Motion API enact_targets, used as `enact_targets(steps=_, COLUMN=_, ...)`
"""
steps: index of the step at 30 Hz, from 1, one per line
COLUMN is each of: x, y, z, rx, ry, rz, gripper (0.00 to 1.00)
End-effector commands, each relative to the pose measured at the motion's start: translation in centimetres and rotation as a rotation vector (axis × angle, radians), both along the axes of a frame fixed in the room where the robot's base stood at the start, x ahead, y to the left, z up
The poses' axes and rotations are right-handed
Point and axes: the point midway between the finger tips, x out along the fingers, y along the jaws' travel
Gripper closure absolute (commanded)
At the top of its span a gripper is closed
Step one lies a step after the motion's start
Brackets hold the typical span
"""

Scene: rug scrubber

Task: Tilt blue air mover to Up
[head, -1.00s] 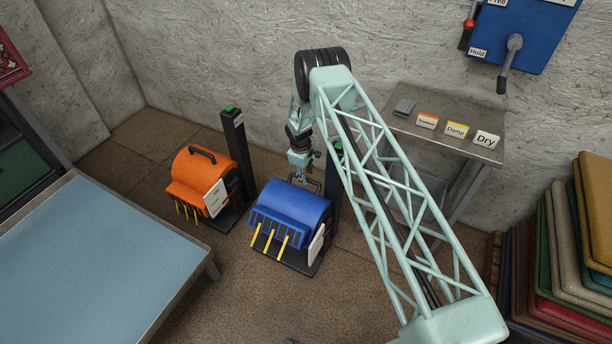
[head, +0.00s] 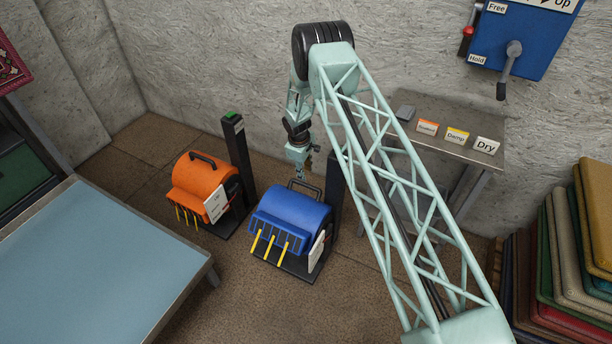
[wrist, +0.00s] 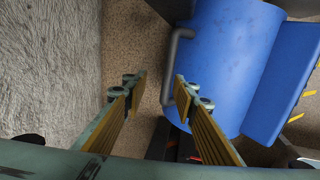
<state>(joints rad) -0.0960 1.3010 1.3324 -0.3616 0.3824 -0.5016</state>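The blue air mover (head: 292,212) stands on its dark base on the floor, with yellow strips hanging from its front grille. Its grey handle (wrist: 173,62) arches up from the top, and also shows in the head view (head: 305,184). A white label plate (head: 317,251) is on its right side. My gripper (wrist: 160,84) is open above the handle. In the wrist view the right fingertip overlaps the handle, and bare floor shows between the fingers. I cannot tell whether finger and handle touch. In the head view my gripper (head: 299,176) is small.
An orange air mover (head: 200,187) stands to the left beside a dark post (head: 237,150). Another dark post (head: 334,188) is behind the blue one. A blue-topped table (head: 90,255) is front left, a small card table (head: 470,150) right, stacked rugs (head: 590,260) far right.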

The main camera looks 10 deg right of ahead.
Motion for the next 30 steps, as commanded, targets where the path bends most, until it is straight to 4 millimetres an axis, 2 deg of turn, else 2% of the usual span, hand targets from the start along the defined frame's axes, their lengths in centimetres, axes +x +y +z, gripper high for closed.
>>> enact_targets(steps=6, x=-0.3, y=0.3, z=2.2, rx=0.000, ry=0.000, rz=0.000, gripper=0.74)
enact_targets(steps=12, x=-0.6, y=0.4, z=3.3, rx=0.000, ry=0.002, rz=0.001, gripper=0.74)
enact_targets(steps=30, x=-0.6, y=0.5, z=3.7, rx=0.000, ry=0.000, rz=0.000, gripper=0.74)
